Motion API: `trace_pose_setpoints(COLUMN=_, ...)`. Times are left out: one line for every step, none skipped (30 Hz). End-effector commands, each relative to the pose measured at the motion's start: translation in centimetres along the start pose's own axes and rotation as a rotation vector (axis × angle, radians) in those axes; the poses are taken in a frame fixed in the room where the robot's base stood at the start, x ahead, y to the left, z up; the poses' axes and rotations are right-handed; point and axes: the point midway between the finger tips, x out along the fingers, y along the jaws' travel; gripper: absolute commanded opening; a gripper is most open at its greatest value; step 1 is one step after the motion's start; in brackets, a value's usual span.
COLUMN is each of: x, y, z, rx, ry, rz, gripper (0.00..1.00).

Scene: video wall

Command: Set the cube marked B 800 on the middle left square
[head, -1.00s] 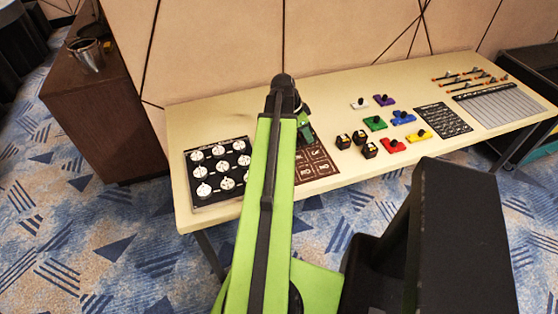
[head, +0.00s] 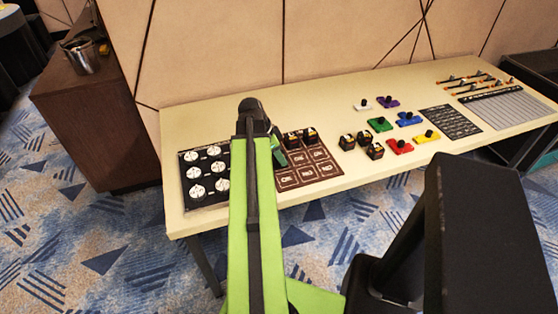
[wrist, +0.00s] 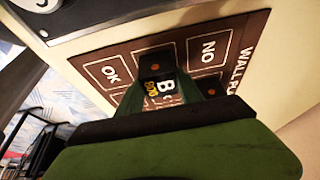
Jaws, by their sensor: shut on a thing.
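My gripper (head: 279,154) is over the left part of the brown board (head: 315,175) in the head view. In the wrist view, its green fingers are shut on a black cube (wrist: 160,87) with a white B and orange digits, not fully readable. The cube appears between the OK square (wrist: 109,72) and the NO square (wrist: 208,50), over the middle of the board's left column. I cannot tell whether it touches the board. The arm hides the cube in the head view.
Two black cubes (head: 309,135) stand on the board's back row. Several black cubes (head: 347,142) stand right of the board, near coloured blocks (head: 408,118). A dial panel (head: 205,175) lies close on the left. The table's front strip (head: 350,185) is clear.

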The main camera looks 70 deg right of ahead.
Motion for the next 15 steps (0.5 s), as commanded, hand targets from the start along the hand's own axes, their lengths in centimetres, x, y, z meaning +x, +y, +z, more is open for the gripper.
trace_pose_setpoints(x=-0.21, y=-0.01, z=-0.08, rx=0.000, ry=0.000, rz=0.000, gripper=0.01)
trace_pose_setpoints(x=-0.24, y=-0.01, z=-0.09, rx=0.000, ry=0.000, rz=0.000, gripper=0.01)
trace_pose_setpoints(x=-0.25, y=0.00, z=-0.09, rx=0.000, ry=0.000, rz=0.000, gripper=0.01)
trace_pose_setpoints(x=-0.25, y=-0.01, z=-0.09, rx=0.000, ry=0.000, rz=0.000, gripper=0.01)
trace_pose_setpoints(x=-0.21, y=-0.01, z=-0.07, rx=0.000, ry=0.000, rz=0.000, gripper=0.01)
trace_pose_setpoints(x=-0.07, y=-0.01, z=-0.01, rx=-0.001, ry=0.000, rz=0.000, gripper=0.01)
trace_pose_setpoints(x=0.06, y=-0.01, z=0.05, rx=-0.001, ry=0.000, rz=0.000, gripper=0.01)
trace_pose_setpoints(x=0.17, y=-0.01, z=0.10, rx=-0.001, ry=0.000, rz=0.000, gripper=0.01)
trace_pose_setpoints(x=0.09, y=-0.01, z=0.07, rx=-0.001, ry=0.000, rz=0.000, gripper=0.46)
trace_pose_setpoints(x=0.03, y=-0.01, z=0.05, rx=-0.001, ry=0.000, rz=0.000, gripper=0.50)
trace_pose_setpoints(x=0.01, y=-0.03, z=0.08, rx=-0.001, ry=0.000, rz=-0.001, gripper=0.54)
trace_pose_setpoints(x=0.00, y=-0.04, z=0.11, rx=-0.002, ry=0.000, rz=-0.001, gripper=0.59)
trace_pose_setpoints(x=0.00, y=-0.04, z=0.11, rx=-0.002, ry=0.000, rz=-0.001, gripper=0.63)
trace_pose_setpoints(x=0.00, y=-0.04, z=0.11, rx=-0.002, ry=0.000, rz=-0.001, gripper=0.65)
trace_pose_setpoints(x=0.00, y=-0.04, z=0.11, rx=-0.002, ry=0.000, rz=-0.001, gripper=0.65)
